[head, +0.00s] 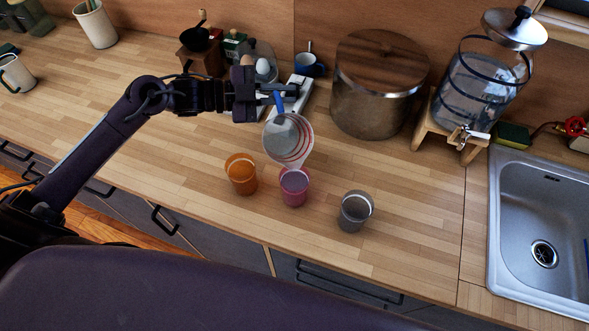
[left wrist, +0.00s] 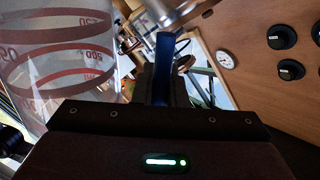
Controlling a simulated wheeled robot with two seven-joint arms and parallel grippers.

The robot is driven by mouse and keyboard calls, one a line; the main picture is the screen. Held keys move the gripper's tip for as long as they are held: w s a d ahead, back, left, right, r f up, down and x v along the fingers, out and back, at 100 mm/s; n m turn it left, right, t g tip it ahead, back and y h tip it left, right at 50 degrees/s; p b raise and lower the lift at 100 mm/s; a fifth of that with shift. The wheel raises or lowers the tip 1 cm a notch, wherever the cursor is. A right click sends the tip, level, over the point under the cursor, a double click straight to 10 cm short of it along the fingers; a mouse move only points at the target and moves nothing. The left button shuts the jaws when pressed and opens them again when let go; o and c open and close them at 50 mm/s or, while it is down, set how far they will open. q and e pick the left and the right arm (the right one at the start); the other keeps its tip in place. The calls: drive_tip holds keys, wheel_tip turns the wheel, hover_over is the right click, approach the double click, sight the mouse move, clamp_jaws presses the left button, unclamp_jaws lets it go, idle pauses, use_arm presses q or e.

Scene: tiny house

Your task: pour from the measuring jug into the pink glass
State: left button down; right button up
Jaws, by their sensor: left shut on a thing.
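The clear measuring jug (head: 288,142) with red markings is tilted over the counter, its lip just above the pink glass (head: 294,189). My left gripper (head: 280,92) is shut on the jug's blue handle (head: 279,103). In the left wrist view the jug's marked wall (left wrist: 62,55) fills the left side and the blue handle (left wrist: 164,68) stands between the fingers (left wrist: 165,85). The pink glass stands upright on the counter. I cannot tell whether any liquid is flowing. My right gripper does not show.
An orange glass (head: 241,175) stands just left of the pink glass and a grey glass (head: 354,212) to its right. A wooden-lidded pot (head: 375,105), a drink dispenser (head: 474,85) and a coffee grinder (head: 203,58) stand behind. The sink (head: 535,215) is at right. The front right counter is clear.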

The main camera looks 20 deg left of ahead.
use_arm(q)
drive_tip(key=shift+s+d+r+m, duration=0.15)
drive_tip(key=shift+s+d+m, duration=0.05)
drive_tip(key=shift+s+m, duration=0.1)
drive_tip(key=shift+s+d+r+m+p, duration=0.2)
drive_tip(key=shift+r+m+p, duration=0.1)
drive_tip(key=shift+r, duration=0.15)
drive_tip(key=shift+s+d+r+m+p, duration=0.1)
drive_tip(key=shift+s+r+m+p, duration=0.05)
drive_tip(key=shift+r+m+p, duration=0.2)
drive_tip(key=shift+s+d+r, duration=0.15)
drive_tip(key=shift+s+r, duration=0.05)
drive_tip(key=shift+r, duration=0.05)
drive_tip(key=shift+s+d+f+m+t+b, duration=0.1)
drive_tip(key=shift+s+d+m+t+b, duration=0.05)
drive_tip(key=shift+s+m+t+b, duration=0.15)
drive_tip(key=shift+s+d+m+y, duration=0.25)
drive_tip(key=shift+s+m+y, duration=0.05)
drive_tip(key=shift+m, duration=0.25)
drive_tip(key=shift+s+d+r, duration=0.15)
drive_tip(key=shift+r, duration=0.25)
drive_tip(key=shift+s+d+r+m, duration=0.15)
drive_tip(key=shift+s+m, duration=0.1)
drive_tip(key=shift+m, duration=0.05)
drive_tip(key=shift+s+d+r+m, duration=0.15)
drive_tip(key=shift+s+r+m, duration=0.1)
drive_tip(key=shift+r+m, duration=0.05)
